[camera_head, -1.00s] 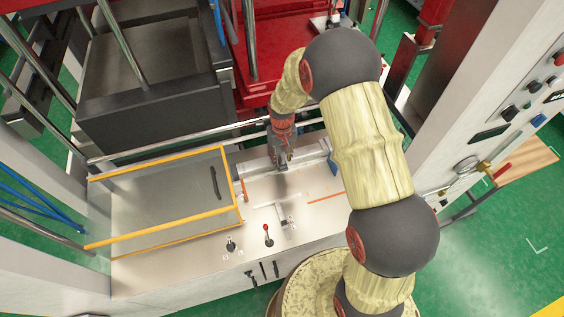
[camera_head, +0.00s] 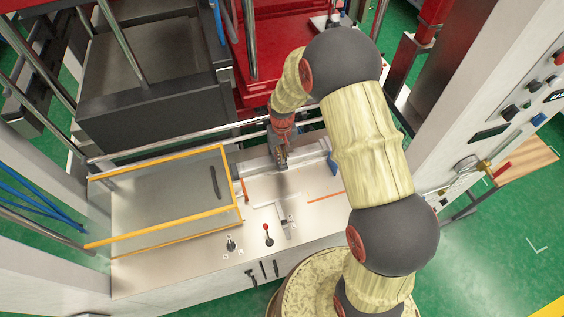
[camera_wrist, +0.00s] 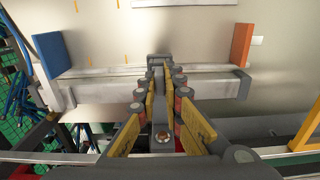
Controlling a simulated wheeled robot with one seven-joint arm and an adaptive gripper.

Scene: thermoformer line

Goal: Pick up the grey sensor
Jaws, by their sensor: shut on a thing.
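The grey sensor (camera_wrist: 159,59) shows in the wrist view as a small dark grey block at the fingertips. It is beside a pale metal rail (camera_wrist: 100,88). My gripper (camera_wrist: 159,75) is shut on the sensor, with its tips on either side of it. In the head view my gripper (camera_head: 282,163) points down at the rail (camera_head: 310,155) at the back of the metal worktop. The sensor cannot be clearly told from the fingers there. I cannot tell whether it is still seated on the rail.
A blue block (camera_wrist: 50,52) and an orange block (camera_wrist: 241,45) stand at the rail's ends. An orange-edged clear guard (camera_head: 165,200) lies left of my gripper. A red-knobbed lever (camera_head: 267,230) stands in front. The control panel (camera_head: 490,135) is at the right.

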